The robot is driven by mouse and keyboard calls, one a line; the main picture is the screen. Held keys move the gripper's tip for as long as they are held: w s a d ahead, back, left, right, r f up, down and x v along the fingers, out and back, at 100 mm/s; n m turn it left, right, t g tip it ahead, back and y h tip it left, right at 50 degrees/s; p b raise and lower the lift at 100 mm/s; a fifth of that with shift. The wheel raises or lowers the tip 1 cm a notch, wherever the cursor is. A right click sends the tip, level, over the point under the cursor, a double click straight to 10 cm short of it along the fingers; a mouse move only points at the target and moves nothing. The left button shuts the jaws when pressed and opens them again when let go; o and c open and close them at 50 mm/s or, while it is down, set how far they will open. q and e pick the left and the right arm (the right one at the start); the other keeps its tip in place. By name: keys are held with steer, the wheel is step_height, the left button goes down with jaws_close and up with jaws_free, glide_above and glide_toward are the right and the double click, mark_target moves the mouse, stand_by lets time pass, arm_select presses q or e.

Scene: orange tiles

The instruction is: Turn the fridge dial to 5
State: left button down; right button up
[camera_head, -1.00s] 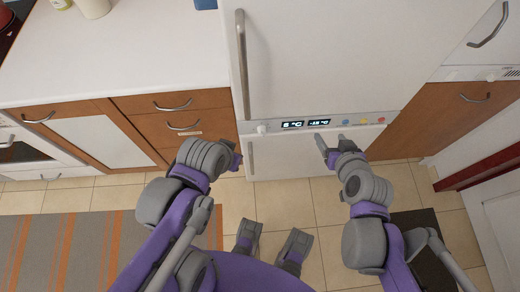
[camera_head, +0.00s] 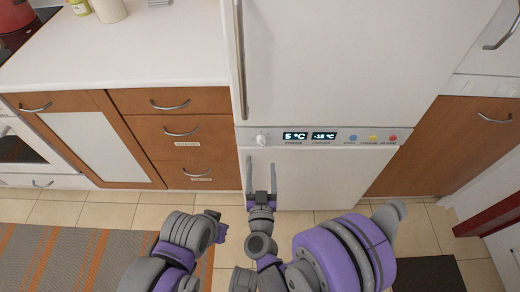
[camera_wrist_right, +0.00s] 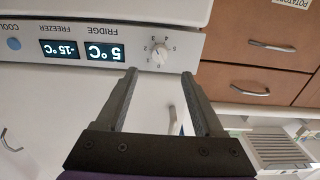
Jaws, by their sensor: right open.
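The fridge dial (camera_head: 262,140) is a small white knob at the left end of the fridge's control panel. It also shows in the right wrist view (camera_wrist_right: 160,54), with small numbers around it, upside down. The fridge display (camera_head: 295,136) beside it reads 5 °C. My right gripper (camera_head: 261,172) is open and empty, just below the dial with its fingers pointing at it. In the right wrist view the dial lies beyond the gap between the fingertips (camera_wrist_right: 159,74), apart from them. My left gripper (camera_head: 218,228) is low at the left, away from the panel; its jaws are unclear.
A freezer display (camera_head: 323,136) reads -15 °C, with blue, yellow and red buttons to its right. A long vertical handle (camera_head: 240,60) runs up the fridge door above the dial. Wooden drawers (camera_head: 180,128) stand left of the fridge. The tiled floor in front is partly covered by a striped rug (camera_head: 60,255).

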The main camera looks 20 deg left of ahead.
mark_target(261, 145)
steer(key=x, duration=0.9)
steer(key=shift+w, duration=0.25)
steer(key=shift+c, duration=0.2)
jaws_close()
